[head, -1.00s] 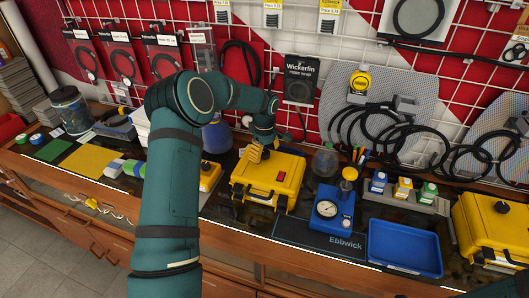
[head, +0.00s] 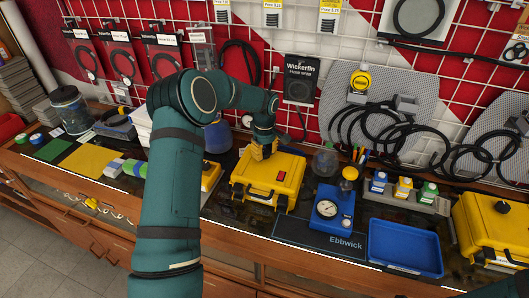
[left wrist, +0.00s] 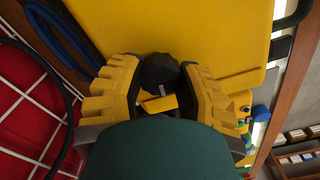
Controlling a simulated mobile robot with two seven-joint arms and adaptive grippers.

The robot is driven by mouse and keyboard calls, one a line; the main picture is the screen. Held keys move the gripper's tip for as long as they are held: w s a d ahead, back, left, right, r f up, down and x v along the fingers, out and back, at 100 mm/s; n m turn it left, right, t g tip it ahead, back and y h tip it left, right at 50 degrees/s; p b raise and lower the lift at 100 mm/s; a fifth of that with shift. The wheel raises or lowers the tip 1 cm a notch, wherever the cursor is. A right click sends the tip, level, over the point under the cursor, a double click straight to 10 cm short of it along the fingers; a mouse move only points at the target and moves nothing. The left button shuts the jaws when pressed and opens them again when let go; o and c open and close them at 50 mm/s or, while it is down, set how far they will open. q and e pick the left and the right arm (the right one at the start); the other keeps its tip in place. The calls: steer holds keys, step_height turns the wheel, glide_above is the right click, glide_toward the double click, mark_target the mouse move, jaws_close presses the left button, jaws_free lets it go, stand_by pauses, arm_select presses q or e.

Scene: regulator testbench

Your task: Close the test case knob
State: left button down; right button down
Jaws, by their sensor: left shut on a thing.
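In the left wrist view, a black round knob (left wrist: 159,72) on the yellow lid (left wrist: 215,35) sits between the two yellow fingers of my left gripper (left wrist: 160,82). The fingers are shut on the knob. In the head view the gripper hides the knob. My right gripper is not in view.
A blue gauge device (head: 331,208) and a blue tray (head: 404,246) stand right of the case. Another yellow case (head: 495,230) is at far right. Small bottles (head: 403,187) stand behind the tray. Hoses (head: 385,125) hang on the wall grid behind.

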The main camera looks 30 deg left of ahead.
arm_select(q)
steer(key=m, duration=1.2)
steer(key=shift+m, duration=2.2)
steer(key=c, duration=0.5)
jaws_free()
steer(key=shift+r, duration=0.1)
